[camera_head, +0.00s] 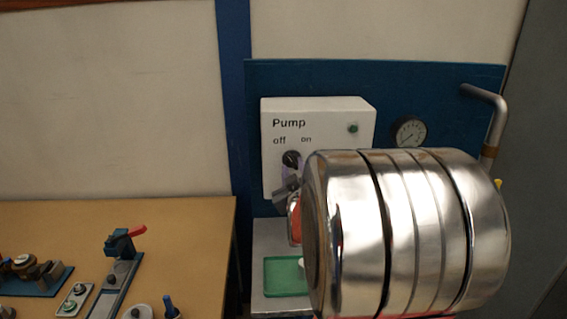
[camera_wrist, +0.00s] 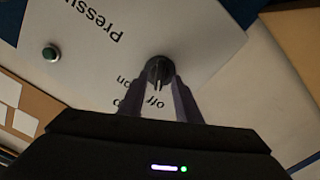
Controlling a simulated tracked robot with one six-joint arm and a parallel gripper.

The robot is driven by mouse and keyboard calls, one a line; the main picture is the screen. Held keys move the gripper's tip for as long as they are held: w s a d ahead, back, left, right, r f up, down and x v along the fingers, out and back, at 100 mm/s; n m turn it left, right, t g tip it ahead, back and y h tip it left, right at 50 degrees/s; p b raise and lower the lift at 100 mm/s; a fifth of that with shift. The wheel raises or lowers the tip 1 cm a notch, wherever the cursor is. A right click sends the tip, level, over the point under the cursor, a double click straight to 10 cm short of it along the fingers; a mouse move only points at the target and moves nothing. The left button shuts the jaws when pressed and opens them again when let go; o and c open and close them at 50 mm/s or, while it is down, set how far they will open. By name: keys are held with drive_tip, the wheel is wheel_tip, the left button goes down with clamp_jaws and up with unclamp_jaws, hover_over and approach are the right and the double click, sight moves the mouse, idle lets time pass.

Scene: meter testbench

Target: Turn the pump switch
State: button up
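The pump switch is a round black knob (camera_head: 291,158) on a white box (camera_head: 315,115) marked "Pump", with "off" and "on" above the knob. In the wrist view, the knob (camera_wrist: 159,70) shows its pointer mark toward the word "off". My gripper (camera_wrist: 160,88) has its two purple-grey fingers apart, one on each side of the knob's near edge, with clear panel between them. I cannot tell whether either finger touches the knob. In the head view, my gripper (camera_head: 290,178) is just below the knob, and my arm hides the lower right of the box.
A green button (camera_head: 353,128) is on the box's upper right. A pressure gauge (camera_head: 409,131) and a metal pipe (camera_head: 494,125) are on the blue board to the right. A green tray (camera_head: 285,276) lies below. A wooden table (camera_head: 190,235) with several fixtures stands left.

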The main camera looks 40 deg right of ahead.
sight(292, 161)
drive_tip(key=shift+x, duration=1.3)
drive_tip(key=shift+c, duration=0.2)
clamp_jaws()
drive_tip(key=shift+d, duration=0.1)
